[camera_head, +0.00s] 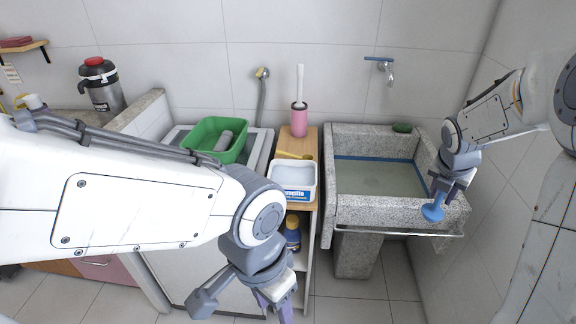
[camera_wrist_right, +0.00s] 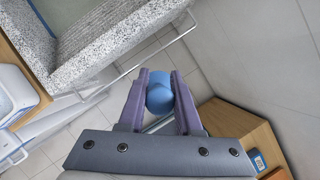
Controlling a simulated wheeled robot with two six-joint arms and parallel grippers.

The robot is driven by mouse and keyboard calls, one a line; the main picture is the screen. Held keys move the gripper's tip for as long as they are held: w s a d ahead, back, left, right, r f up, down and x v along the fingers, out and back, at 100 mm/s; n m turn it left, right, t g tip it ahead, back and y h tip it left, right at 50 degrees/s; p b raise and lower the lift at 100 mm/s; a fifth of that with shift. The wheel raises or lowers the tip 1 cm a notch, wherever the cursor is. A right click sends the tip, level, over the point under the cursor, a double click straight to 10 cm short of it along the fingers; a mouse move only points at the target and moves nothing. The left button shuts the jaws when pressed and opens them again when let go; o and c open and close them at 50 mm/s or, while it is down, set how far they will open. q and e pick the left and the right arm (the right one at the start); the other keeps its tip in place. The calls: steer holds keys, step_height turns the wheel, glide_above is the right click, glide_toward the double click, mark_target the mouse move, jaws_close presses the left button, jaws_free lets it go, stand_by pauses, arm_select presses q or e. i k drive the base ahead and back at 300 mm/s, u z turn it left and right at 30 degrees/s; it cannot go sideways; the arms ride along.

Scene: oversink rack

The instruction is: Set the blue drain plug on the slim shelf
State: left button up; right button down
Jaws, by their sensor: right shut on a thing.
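The blue drain plug (camera_head: 433,212) is held by my right gripper (camera_head: 444,190) in front of the sink's right side, near the metal rail. In the right wrist view the plug (camera_wrist_right: 161,93) sits between the two purple fingers, and the right gripper (camera_wrist_right: 158,78) is shut on it. A slim shelf unit with a wooden top (camera_head: 299,139) stands between the washing machine and the sink, left of the plug. My left gripper (camera_head: 273,304) is low in front of that unit; its fingertips are cut off by the picture's lower edge.
On the slim unit stand a pink brush holder (camera_head: 299,122) and a white tub (camera_head: 293,179). A bottle (camera_head: 292,234) stands on a lower level. The granite sink (camera_head: 350,211) has a front rail (camera_head: 400,234). A green basin (camera_head: 209,132) is at left; the wall is close at right.

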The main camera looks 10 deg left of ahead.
mark_target(301, 149)
steer(key=u, duration=0.2)
steer(key=i, duration=1.1)
steer(key=u, duration=0.35)
